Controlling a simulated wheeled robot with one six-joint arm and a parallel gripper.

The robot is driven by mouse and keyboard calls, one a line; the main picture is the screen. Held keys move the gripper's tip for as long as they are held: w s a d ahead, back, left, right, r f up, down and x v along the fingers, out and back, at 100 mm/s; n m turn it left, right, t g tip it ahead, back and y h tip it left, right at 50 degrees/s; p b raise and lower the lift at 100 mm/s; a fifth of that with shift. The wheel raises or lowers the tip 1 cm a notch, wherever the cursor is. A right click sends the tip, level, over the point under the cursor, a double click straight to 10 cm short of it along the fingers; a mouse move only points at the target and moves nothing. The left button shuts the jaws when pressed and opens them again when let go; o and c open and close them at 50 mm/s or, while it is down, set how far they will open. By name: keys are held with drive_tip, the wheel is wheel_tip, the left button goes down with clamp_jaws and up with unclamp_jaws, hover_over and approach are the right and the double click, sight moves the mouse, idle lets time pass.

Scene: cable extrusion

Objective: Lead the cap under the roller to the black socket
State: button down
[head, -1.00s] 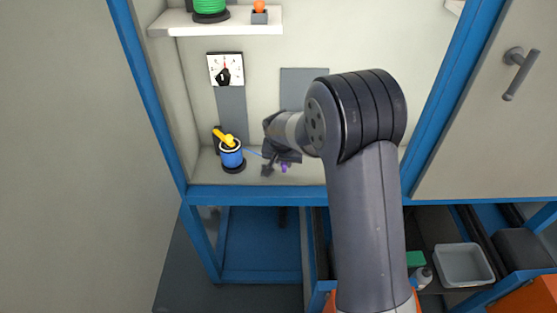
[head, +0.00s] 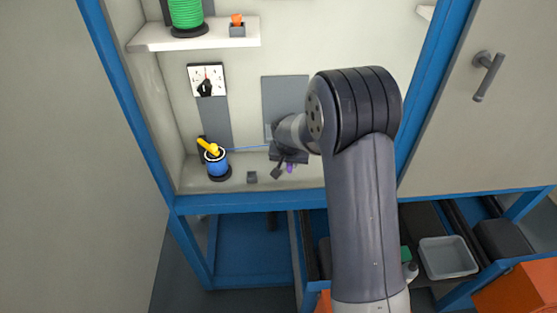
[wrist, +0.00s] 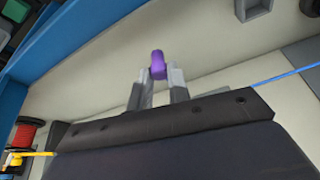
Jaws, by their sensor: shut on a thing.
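The purple cap (head: 290,168) shows just beyond my gripper (head: 284,171), low in front of the cabinet's back wall. In the wrist view the cap (wrist: 158,65) sits between the fingertips of my gripper (wrist: 157,84), which is shut on it. A blue cable (head: 245,149) runs from the blue spool (head: 216,163) to my gripper; it also shows in the wrist view (wrist: 285,77). A yellow arm (head: 209,147) lies over the spool; I cannot tell whether it carries the roller. A small dark block (head: 252,177), possibly the socket, stands on the cabinet floor between spool and gripper.
A shelf (head: 228,37) above holds a green spool (head: 186,12) and a grey holder with an orange piece (head: 237,23). A dial (head: 206,79) is on the back wall. The blue frame edge (head: 240,203) bounds the cabinet floor. A red spool (wrist: 22,135) shows in the wrist view.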

drive_tip(key=d+p, duration=0.2)
drive_tip(key=d, duration=0.4)
drive_tip(key=shift+r+p, duration=0.1)
drive_tip(key=shift+p, duration=0.2)
drive_tip(key=shift+d, duration=0.65)
